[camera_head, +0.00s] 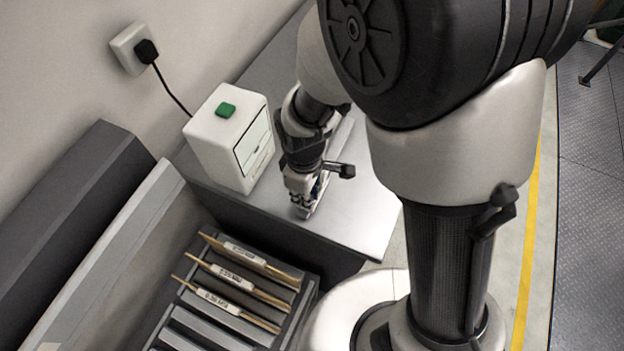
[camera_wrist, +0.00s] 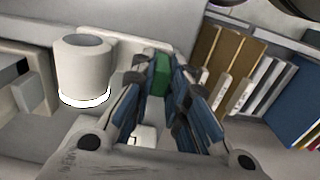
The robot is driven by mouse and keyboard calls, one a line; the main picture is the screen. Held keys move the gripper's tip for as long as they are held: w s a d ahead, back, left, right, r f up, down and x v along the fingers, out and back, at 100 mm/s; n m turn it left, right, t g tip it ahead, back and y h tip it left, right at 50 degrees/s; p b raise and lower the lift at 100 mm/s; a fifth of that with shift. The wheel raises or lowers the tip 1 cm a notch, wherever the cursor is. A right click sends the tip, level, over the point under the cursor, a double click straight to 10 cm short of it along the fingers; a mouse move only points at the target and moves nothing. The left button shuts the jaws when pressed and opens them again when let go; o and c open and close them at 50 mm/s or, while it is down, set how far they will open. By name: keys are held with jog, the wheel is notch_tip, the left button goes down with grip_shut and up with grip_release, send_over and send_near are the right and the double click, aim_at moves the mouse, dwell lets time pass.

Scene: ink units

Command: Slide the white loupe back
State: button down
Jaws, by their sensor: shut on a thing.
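The white loupe (camera_wrist: 83,68) shows in the wrist view as a white cylinder with a bright ring at its lower edge, left of my fingers. A pale plate (camera_wrist: 125,45) runs behind it towards a green block (camera_wrist: 160,74), which looks like its grip. My gripper (camera_wrist: 160,95) is shut on this green block, between its blue-padded fingertips. In the head view my gripper (camera_head: 303,192) points down at the grey bench, close to its front edge. There the loupe is mostly hidden behind my gripper and wrist.
A white box (camera_head: 222,148) with a green button (camera_head: 225,110) stands left of my gripper on the grey bench (camera_head: 355,205). A rack (camera_head: 290,315) with several labelled brown strips (camera_head: 245,256) lies in front. A wall socket (camera_head: 130,45) has a black plug.

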jog(key=shift+s, duration=0.15)
jog(key=c, duration=1.7)
grip_release()
jog(key=shift+s+a, duration=0.1)
jog(key=shift+s, duration=0.05)
jog(key=shift+o, duration=0.7)
notch_tip(320, 180, up, 12)
